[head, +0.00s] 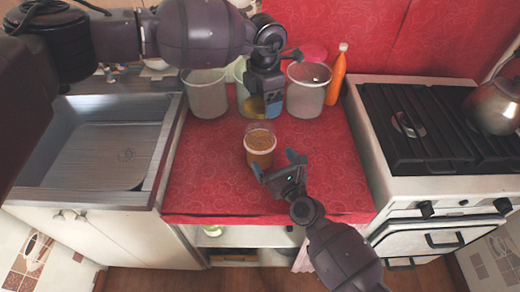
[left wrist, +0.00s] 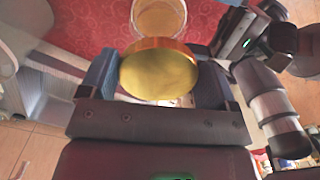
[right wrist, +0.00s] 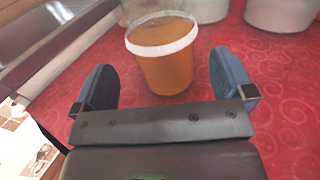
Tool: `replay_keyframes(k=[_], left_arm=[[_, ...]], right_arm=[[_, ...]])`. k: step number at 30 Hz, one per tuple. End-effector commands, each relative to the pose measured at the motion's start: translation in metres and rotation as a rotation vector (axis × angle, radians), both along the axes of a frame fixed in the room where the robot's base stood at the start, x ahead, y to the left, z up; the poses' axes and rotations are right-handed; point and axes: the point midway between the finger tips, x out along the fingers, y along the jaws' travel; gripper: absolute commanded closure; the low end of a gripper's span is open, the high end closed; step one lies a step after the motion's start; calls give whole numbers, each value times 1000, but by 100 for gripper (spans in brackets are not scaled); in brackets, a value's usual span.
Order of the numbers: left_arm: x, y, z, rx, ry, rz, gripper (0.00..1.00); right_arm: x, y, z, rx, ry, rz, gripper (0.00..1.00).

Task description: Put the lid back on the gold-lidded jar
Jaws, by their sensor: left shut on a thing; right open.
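The jar (head: 260,148) stands upright and open on the red counter, orange-brown inside with a pale band near its rim. It also shows in the left wrist view (left wrist: 160,18) and the right wrist view (right wrist: 166,68). My left gripper (head: 262,106) is shut on the gold lid (left wrist: 158,72), holding it above and behind the jar in the head view. The lid is apart from the jar. My right gripper (head: 276,168) is open and empty at the jar's near right side.
Behind the jar stand several pale containers, one at left (head: 207,95) and one at right (head: 306,92), and an orange bottle (head: 337,76). A sink (head: 100,140) is left; a stove (head: 425,135) with a kettle (head: 495,102) is right. The counter's front left is clear.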

Motion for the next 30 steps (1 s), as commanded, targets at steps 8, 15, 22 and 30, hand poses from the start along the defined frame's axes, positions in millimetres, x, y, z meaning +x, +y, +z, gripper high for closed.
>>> replay_keyframes(k=[8, 15, 22, 30], left_arm=[[0, 0, 0, 0, 0, 0, 39], [0, 0, 0, 0, 0, 0, 39], [0, 0, 0, 0, 0, 0, 39], [0, 0, 0, 0, 0, 0, 39]], right_arm=[[40, 21, 1, -1, -2, 0, 0], [60, 31, 0, -1, 0, 0, 0], [66, 33, 0, 0, 0, 0, 0], [65, 33, 0, -1, 0, 0, 8]])
